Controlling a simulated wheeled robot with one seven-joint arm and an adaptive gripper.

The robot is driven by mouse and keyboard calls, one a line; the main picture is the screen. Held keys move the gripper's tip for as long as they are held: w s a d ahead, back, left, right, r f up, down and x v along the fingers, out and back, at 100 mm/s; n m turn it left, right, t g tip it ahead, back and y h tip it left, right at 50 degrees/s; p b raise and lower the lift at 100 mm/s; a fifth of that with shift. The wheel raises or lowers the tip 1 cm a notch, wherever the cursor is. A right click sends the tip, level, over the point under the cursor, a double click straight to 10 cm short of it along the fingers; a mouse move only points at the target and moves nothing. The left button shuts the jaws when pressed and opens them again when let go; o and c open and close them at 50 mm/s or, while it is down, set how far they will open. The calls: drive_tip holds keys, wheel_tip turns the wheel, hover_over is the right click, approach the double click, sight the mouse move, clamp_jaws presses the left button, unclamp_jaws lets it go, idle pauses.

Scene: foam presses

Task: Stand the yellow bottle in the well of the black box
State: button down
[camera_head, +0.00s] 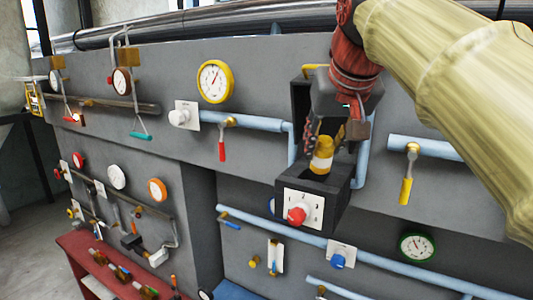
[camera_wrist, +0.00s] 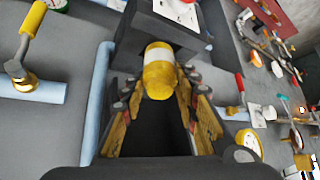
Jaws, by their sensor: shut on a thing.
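The yellow bottle (camera_head: 321,157) has a pale band and stands roughly upright at the well of the black box (camera_head: 341,190). In the wrist view the bottle (camera_wrist: 158,78) sits between the two fingers of my gripper (camera_wrist: 160,84). My gripper (camera_head: 326,142) is shut on the bottle from above. The box also shows at the top of the wrist view (camera_wrist: 150,24). Its front carries a white dial plate with a red knob. The bottle's lower end is hidden by the box's front edge, and I cannot tell whether it touches the well floor.
The box's tall back panel (camera_head: 299,100) rises behind the bottle. Blue pipes (camera_head: 258,122) run along the grey wall on both sides. A red-handled valve (camera_head: 222,150) is left of the box, a yellow-handled valve (camera_head: 406,190) right of it. A yellow gauge (camera_head: 215,81) is upper left.

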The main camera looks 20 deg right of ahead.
sight(316, 158)
drive_tip(key=w+f, duration=0.1)
drive_tip(key=w, duration=0.1)
drive_tip(key=w+d+f, duration=0.1)
drive_tip(key=shift+w+d+f+p, duration=0.2)
drive_tip(key=shift+w+f+p, duration=0.15)
drive_tip(key=shift+w+f, duration=0.05)
drive_tip(key=shift+w+d+f, duration=0.1)
drive_tip(key=shift+w+f, duration=0.15)
drive_tip(key=shift+f, duration=0.4)
drive_tip(key=shift+w+d+f, duration=0.1)
drive_tip(key=shift+w+f, duration=0.1)
drive_tip(key=shift+f, duration=0.4)
drive_tip(key=shift+w+f+p, duration=0.15)
drive_tip(key=shift+w+p, duration=0.05)
drive_tip(key=shift+p, duration=0.35)
drive_tip(key=shift+g+p, duration=0.35)
drive_tip(key=shift+g, duration=0.15)
drive_tip(key=shift+w+d+r+g+y+p, duration=0.2)
drive_tip(key=shift+w+g+y+p, duration=0.3)
drive_tip(key=shift+g+p, duration=0.55)
drive_tip(key=shift+f+p, duration=0.1)
drive_tip(key=shift+p, duration=0.45)
drive_tip(key=shift+s+f, duration=0.2)
drive_tip(key=shift+f, duration=0.1)
